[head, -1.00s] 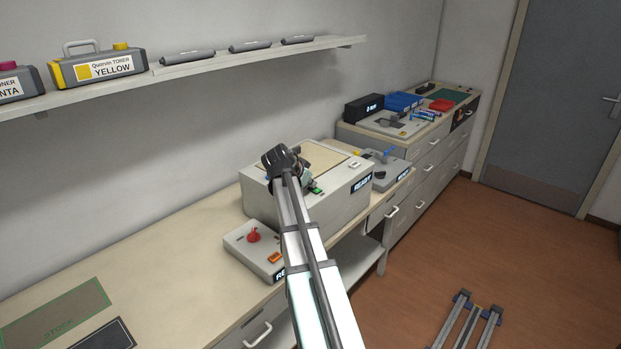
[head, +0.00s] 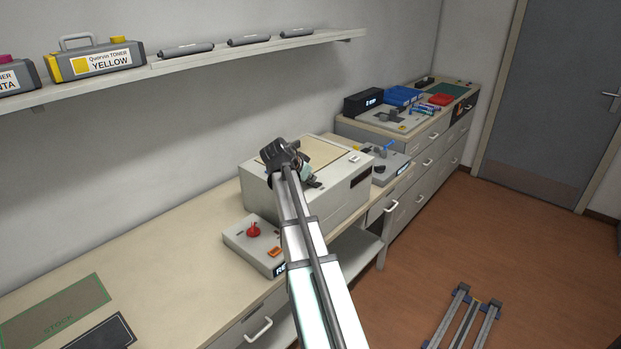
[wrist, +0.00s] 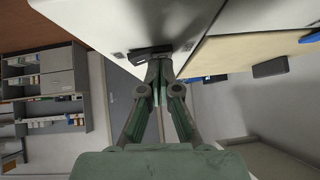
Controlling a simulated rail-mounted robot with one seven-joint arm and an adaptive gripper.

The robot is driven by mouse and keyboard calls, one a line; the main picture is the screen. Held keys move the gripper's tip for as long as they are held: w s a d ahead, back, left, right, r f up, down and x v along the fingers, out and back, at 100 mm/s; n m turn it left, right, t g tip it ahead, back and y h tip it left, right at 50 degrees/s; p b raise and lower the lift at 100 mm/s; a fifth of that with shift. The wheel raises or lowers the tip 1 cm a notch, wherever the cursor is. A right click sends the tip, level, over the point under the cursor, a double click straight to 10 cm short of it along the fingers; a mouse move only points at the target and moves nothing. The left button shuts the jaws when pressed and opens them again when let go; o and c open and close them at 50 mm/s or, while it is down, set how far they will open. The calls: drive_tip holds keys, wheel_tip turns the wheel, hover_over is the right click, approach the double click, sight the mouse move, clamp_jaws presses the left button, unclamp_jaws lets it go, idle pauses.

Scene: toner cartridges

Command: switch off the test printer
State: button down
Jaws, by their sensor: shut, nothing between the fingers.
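The test printer (head: 340,203) is a light grey box on the bench, partly hidden behind my arm. Its front display (head: 361,180) is dark and shows no text. My gripper (head: 312,181) is at the printer's top front edge, partly hidden by my own wrist. In the wrist view, my gripper (wrist: 160,66) is shut and empty. Its fingertips are at a dark switch (wrist: 148,51) on the pale printer body (wrist: 110,30); they look to be touching it or very close.
A grey unit with a red knob (head: 253,230) and an orange switch (head: 274,252) stands left of the printer. Another with a blue lever (head: 388,146) stands right. A shelf (head: 250,53) with toner runs along the wall. The bench's left part is mostly clear.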

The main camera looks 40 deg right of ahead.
sight(312, 185)
drive_tip(key=shift+s+d+r, duration=0.1)
drive_tip(key=shift+s, duration=0.55)
drive_tip(key=shift+r, duration=0.1)
drive_tip(key=shift+w+r, duration=0.1)
drive_tip(key=shift+r, duration=0.15)
drive_tip(key=r, duration=0.1)
drive_tip(key=r+p, duration=0.1)
drive_tip(key=r, duration=0.2)
drive_tip(key=shift+w+p, duration=0.25)
drive_tip(key=shift+p, duration=0.05)
drive_tip(key=w+b+v, duration=0.2)
drive_tip(key=b+v, duration=0.1)
drive_tip(key=v, duration=0.6)
drive_tip(key=shift+s+a+b, duration=0.35)
drive_tip(key=shift+s+a, duration=0.15)
drive_tip(key=shift+a, duration=0.05)
